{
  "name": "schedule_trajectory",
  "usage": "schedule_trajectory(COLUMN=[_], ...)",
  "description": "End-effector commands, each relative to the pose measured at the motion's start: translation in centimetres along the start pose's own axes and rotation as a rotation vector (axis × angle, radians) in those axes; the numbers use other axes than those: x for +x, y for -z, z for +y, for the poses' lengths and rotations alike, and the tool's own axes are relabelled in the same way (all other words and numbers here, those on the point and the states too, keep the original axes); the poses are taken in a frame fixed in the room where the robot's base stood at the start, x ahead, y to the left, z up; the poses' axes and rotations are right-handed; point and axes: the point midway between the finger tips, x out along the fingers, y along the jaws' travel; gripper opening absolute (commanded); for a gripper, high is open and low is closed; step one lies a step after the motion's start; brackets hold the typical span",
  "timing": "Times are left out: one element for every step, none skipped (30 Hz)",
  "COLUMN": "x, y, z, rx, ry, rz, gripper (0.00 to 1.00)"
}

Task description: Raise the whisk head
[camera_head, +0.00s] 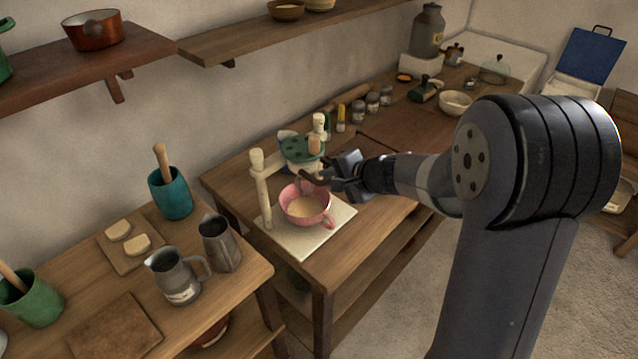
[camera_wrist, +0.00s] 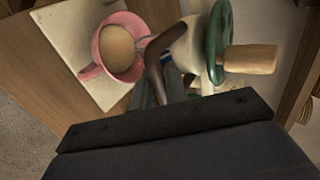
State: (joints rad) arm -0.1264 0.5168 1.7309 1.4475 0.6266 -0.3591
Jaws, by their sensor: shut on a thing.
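The whisk stand has a pale base board (camera_head: 292,240) and cream posts (camera_head: 262,185) on the table. Its whisk head, with a green disc (camera_head: 300,148) and a wooden knob (camera_head: 315,145), sits above and behind the pink cup (camera_head: 307,207). The green disc (camera_wrist: 219,35) and knob (camera_wrist: 250,59) also show in the wrist view. The cup holds a pale mix. My gripper (camera_head: 338,180) is at the right of the head, shut on a dark curved handle (camera_wrist: 156,68) beside the cup's rim. The fingertips are mostly hidden.
Jars (camera_head: 372,104) and a bowl (camera_head: 455,103) stand at the back of the table. A grey jug (camera_head: 178,275) and a teal pot (camera_head: 171,194) are on the left counter. Shelves (camera_head: 270,40) hang above.

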Motion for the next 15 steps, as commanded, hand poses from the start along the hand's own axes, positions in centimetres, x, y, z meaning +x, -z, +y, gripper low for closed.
schedule_trajectory(x=[-0.04,-0.01,0.0,0.0,0.01,0.01,0.01,0.02,0.02,0.02,0.02,0.03,0.03,0.03,0.03], y=[0.05,0.05,0.05,0.04,0.04,0.03,0.03,0.02,0.02,0.01,0.01,0.01,0.0,0.0,0.0], z=[0.01,0.06,0.07,0.07,0.07,0.08,0.08,0.08,0.08,0.09,0.08,0.09,0.09,0.09,0.09], rx=[-0.002,-0.002,-0.001,-0.001,-0.001,-0.001,0.0,0.0,0.0,0.0,0.0,0.0,0.0,0.0,0.0], ry=[-0.002,-0.002,-0.002,-0.002,-0.001,-0.001,-0.001,-0.001,-0.001,-0.001,-0.001,-0.001,-0.001,-0.001,-0.001], rz=[0.001,0.001,0.001,0.001,0.001,0.001,0.001,0.001,0.001,0.0,0.0,0.0,0.0,0.0,0.0], gripper=[0.16,0.18,0.22,0.24,0.27,0.3,0.32,0.35,0.38,0.4,0.4,0.4,0.4,0.4,0.4])
